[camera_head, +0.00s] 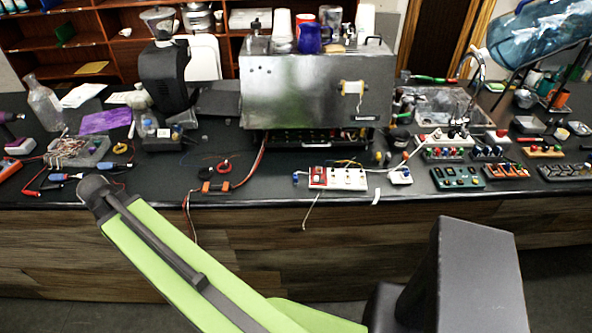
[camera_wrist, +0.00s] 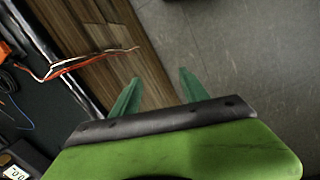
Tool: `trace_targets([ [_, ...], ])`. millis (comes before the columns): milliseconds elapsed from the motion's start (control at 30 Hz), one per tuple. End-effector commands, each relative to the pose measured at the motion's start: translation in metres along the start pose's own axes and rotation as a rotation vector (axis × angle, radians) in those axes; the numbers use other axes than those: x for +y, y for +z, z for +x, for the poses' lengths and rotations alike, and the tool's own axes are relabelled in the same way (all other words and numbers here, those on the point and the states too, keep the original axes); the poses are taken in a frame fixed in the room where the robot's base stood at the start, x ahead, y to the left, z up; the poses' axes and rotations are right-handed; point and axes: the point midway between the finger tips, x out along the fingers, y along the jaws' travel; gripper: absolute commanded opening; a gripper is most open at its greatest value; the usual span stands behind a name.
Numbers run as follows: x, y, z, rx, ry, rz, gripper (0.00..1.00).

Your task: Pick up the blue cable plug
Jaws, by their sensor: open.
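I cannot tell for certain which small part is the blue cable plug. A small blue piece (camera_head: 298,178) sits at the left end of the red and white board on the bench. Other blue-ended leads (camera_head: 58,177) lie among red and black ones at the far left. My gripper (camera_wrist: 157,78) is open and empty in the wrist view, its two green fingers apart over the bench's wooden front and the floor. No blue plug is between the fingers. I cannot make out the fingers in the head view.
An orange connector (camera_head: 216,187) lies near the bench's front edge, its wires hanging down; it also shows in the wrist view (camera_wrist: 14,54). A metal brewer (camera_head: 316,92) stands at the middle back. Several small boards crowd the right. The front-left bench edge is fairly clear.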

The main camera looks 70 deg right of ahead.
Motion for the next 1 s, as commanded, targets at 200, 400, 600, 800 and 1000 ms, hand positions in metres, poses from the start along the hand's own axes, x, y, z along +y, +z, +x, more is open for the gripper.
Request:
trace_targets([
  [200, 0.229, 0.146, -0.090, -0.162, 0.043, -0.136, 0.53],
  [400, 0.328, 0.282, -0.124, -0.281, -0.003, -0.246, 0.53],
  [600, 0.350, 0.331, -0.129, -0.317, -0.032, -0.290, 0.53],
  [800, 0.349, 0.333, -0.116, -0.318, -0.032, -0.292, 0.53],
  [1000, 0.349, 0.344, -0.075, -0.317, -0.032, -0.291, 0.53],
])
